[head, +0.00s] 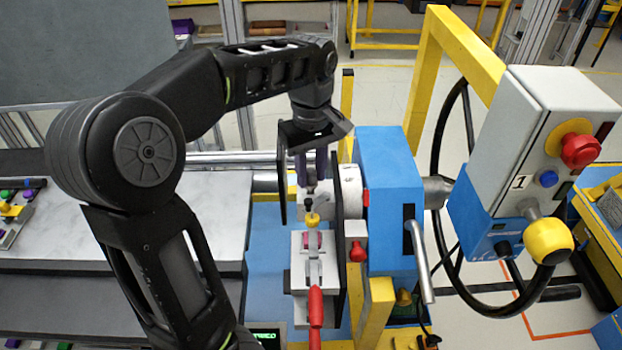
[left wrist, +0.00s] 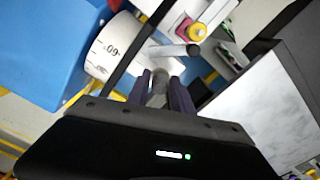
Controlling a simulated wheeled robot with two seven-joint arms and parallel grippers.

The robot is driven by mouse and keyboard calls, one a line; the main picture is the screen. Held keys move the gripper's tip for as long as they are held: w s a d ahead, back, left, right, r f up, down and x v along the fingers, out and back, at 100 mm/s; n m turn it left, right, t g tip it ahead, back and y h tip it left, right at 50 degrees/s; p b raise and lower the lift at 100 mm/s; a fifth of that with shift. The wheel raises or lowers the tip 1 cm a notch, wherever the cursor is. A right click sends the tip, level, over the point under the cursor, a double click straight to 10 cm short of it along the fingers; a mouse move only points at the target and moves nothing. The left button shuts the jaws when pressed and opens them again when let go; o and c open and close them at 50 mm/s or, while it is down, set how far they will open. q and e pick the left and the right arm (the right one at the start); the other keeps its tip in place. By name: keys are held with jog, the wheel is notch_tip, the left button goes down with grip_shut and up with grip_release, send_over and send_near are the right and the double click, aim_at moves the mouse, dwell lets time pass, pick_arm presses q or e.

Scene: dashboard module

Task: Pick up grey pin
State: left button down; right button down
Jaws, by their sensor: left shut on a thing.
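My left gripper (head: 312,172) points down over the fixture beside the blue housing. In the left wrist view its two dark fingers (left wrist: 160,90) are shut on a small grey piece, which looks like the grey pin (left wrist: 158,78). In the head view the pin is mostly hidden between the fingers, and I cannot tell whether its lower end is clear of the fixture. My right gripper is not in view.
A blue housing (head: 388,190) with a white marked dial (left wrist: 112,50) stands close beside the gripper. A toggle clamp with a red handle (head: 316,305) is in front. A control box (head: 535,150) hangs at the right. A grey marbled surface (head: 210,210) lies left, largely clear.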

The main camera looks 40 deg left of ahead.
aim_at(311, 170)
pick_arm(q)
notch_tip(311, 170, up, 4)
jog(key=shift+f, duration=0.1)
notch_tip(311, 170, up, 3)
jog(key=p, duration=0.3)
jog(key=shift+r, duration=0.2)
jog(key=shift+r+p, duration=0.45)
jog(key=shift+p, duration=0.2)
